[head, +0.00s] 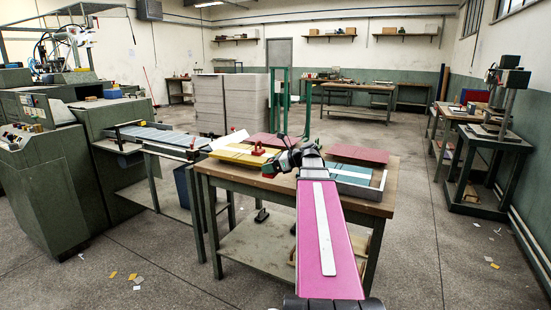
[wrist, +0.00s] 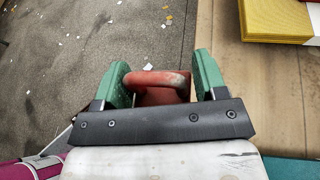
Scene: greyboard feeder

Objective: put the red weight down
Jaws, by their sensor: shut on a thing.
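My gripper (wrist: 160,80) is shut on a red weight (wrist: 163,92), its two green fingers on either side of the weight's looped handle. In the head view, my gripper (head: 277,166) is above the front part of the wooden table (head: 233,179), with the held red weight (head: 268,171) partly hidden by it. In the wrist view, the weight shows against the floor beside the table edge; its height above the table is hard to tell. Another red weight (head: 258,149) sits on the yellow stack (head: 233,153).
The yellow stack also shows in the wrist view (wrist: 277,20). A blue stack in a grey tray (head: 375,190) lies at the table's right, with dark red boards (head: 357,154) behind. A feeder machine (head: 65,165) stands left. Bare wood lies between the stacks.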

